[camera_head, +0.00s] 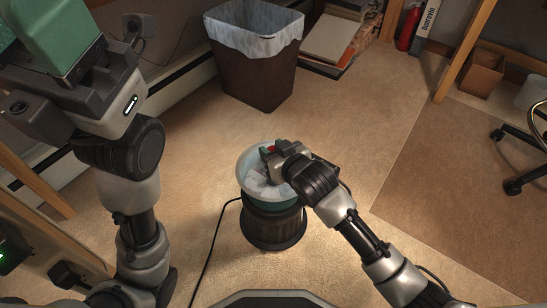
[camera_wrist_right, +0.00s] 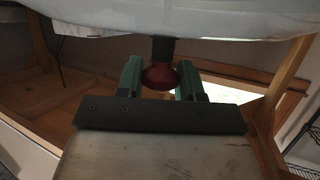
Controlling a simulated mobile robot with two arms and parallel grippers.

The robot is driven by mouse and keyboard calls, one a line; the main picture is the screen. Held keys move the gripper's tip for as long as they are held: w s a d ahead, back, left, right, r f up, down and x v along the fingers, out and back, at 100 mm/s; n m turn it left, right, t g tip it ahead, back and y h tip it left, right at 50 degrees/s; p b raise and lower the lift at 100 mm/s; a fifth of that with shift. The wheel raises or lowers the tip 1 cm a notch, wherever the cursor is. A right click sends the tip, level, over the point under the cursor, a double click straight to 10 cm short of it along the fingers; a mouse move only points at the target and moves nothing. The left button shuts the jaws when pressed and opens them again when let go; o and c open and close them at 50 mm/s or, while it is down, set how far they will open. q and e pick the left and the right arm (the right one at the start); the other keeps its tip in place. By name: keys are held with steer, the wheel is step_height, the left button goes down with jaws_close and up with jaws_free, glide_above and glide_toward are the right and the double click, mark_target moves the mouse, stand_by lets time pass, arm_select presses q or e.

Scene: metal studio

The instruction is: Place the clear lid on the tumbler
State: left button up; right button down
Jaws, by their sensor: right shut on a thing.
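The tumbler (camera_head: 275,228) stands on the floor at the middle of the head view, with a dark ribbed base and a pale round bowl on top. My right gripper (camera_head: 269,151) is over the bowl, its green fingers shut on the red knob (camera_wrist_right: 160,76) of the clear lid. In the right wrist view a dark stem joins the knob to the pale, see-through lid (camera_wrist_right: 215,17). I cannot tell whether the lid touches the bowl's rim. My left gripper (camera_head: 58,38) is raised at the top left, partly cut off, away from the tumbler.
A dark bin (camera_head: 253,78) with a white liner stands behind the tumbler. A black cord (camera_head: 209,255) runs along the floor to the tumbler's left. A chair base (camera_head: 515,160) and a mat (camera_head: 470,200) are at the right. The carpet around the tumbler is mostly clear.

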steer(key=shift+f, duration=0.2)
steer(key=c, duration=0.7)
jaws_free()
steer(key=shift+f, duration=0.1)
